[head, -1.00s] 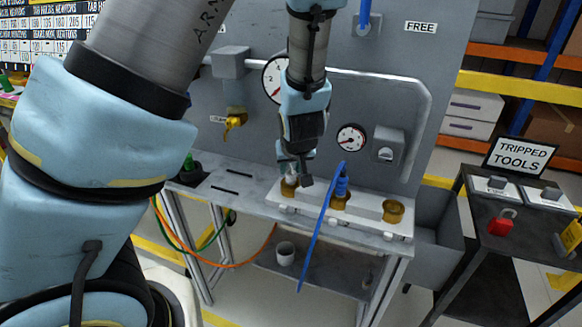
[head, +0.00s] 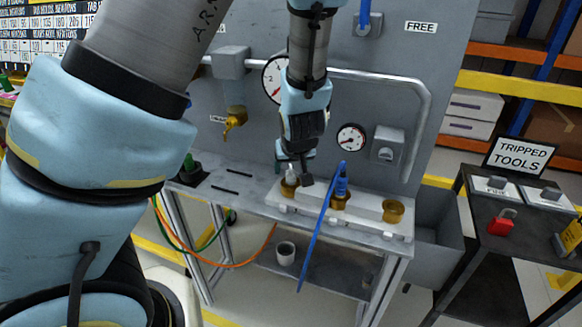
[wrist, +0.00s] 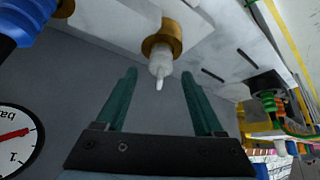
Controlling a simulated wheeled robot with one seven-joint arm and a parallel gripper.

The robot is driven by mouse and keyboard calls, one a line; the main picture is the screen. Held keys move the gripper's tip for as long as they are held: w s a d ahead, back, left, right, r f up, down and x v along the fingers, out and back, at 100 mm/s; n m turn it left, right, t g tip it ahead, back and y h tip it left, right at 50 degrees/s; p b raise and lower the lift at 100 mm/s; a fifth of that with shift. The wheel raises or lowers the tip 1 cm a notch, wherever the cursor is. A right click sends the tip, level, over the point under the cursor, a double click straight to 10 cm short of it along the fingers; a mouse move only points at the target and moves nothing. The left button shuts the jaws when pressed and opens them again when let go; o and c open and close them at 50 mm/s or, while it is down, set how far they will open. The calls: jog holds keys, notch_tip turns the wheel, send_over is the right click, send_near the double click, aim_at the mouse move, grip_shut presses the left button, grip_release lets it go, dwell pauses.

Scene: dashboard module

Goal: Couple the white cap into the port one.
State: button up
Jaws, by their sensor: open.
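The white cap (wrist: 160,58) sits in a brass port (wrist: 163,36) in the wrist view, its narrow tip pointing out toward my gripper. In the head view this is the left brass port (head: 289,188) of the white block, and the cap is partly hidden there. My gripper (wrist: 159,76) is open, with its green fingers on either side of the cap's tip and gaps showing between. No port number is legible, so I cannot tell which port is port one.
A blue connector (head: 342,187) with a blue hose stands in the middle brass port, close right of my gripper. The right brass port (head: 393,211) is empty. The gauge panel (head: 350,90) rises behind. A grey bin (head: 437,240) stands right of the bench.

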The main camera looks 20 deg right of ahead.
jog(key=p+v, duration=0.5)
jog(key=v, duration=0.5)
jog(key=a+r+g, duration=0.2)
jog(key=a+r, duration=0.1)
jog(key=a, duration=1.1)
jog(key=w+a+r+n+g+y, duration=0.1)
jog(key=a+r+g, duration=0.1)
jog(key=a, duration=1.3)
jog(key=shift+w+r+g, duration=0.25)
jog(key=shift+r+g, duration=0.15)
jog(key=shift+r, duration=0.3)
